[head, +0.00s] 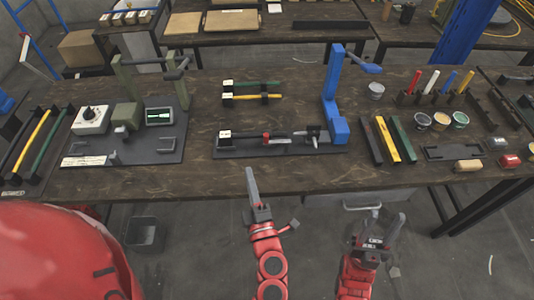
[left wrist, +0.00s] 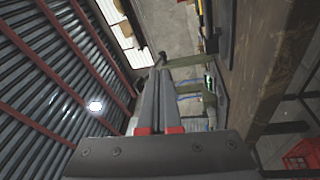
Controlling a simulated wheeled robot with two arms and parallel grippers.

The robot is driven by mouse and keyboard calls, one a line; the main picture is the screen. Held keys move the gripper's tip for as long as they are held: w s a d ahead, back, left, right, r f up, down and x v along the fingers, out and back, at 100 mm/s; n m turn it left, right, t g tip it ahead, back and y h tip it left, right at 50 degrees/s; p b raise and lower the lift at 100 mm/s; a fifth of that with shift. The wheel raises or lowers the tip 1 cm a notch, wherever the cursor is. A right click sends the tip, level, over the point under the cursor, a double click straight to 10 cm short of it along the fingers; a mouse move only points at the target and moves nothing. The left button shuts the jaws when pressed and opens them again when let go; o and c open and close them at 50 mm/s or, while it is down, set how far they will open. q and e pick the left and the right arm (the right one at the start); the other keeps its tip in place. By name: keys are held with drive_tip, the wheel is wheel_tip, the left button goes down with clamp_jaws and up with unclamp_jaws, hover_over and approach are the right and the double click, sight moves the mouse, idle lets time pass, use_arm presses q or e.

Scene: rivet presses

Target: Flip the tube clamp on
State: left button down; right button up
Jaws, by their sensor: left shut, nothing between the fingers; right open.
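A dark fixture plate (head: 235,153) lies on the workbench below the blue press (head: 334,100). A black tube or bar runs along it. A grey clamp-like piece (head: 314,134) stands near its right end and a small red piece (head: 266,137) near its middle. I cannot tell which is the tube clamp or how its lever lies. My left gripper (head: 250,173) is shut and empty at the bench's front edge, below the plate and apart from it. It also shows in the left wrist view (left wrist: 160,100). My right gripper (head: 388,226) is open and empty, in front of the bench.
Colored bars (head: 387,139), small cups (head: 441,121) and upright markers (head: 431,82) are at right. Two bars on holders (head: 258,97) lie behind the plate. A bin (head: 146,234) stands on the floor.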

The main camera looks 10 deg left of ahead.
sight(266, 140)
use_arm(q)
drive_tip(key=d+f+h, duration=0.4)
drive_tip(key=d, duration=0.1)
drive_tip(key=shift+d+b, duration=0.15)
drive_tip(key=shift+b, duration=0.15)
drive_tip(key=p+x, duration=0.3)
drive_tip(key=x, duration=0.9)
drive_tip(key=shift+w+f, duration=0.1)
drive_tip(key=shift+w, duration=0.25)
drive_tip(key=shift+w+a+f, duration=0.15)
drive_tip(key=shift+w+a, duration=0.2)
drive_tip(key=shift+w, duration=0.3)
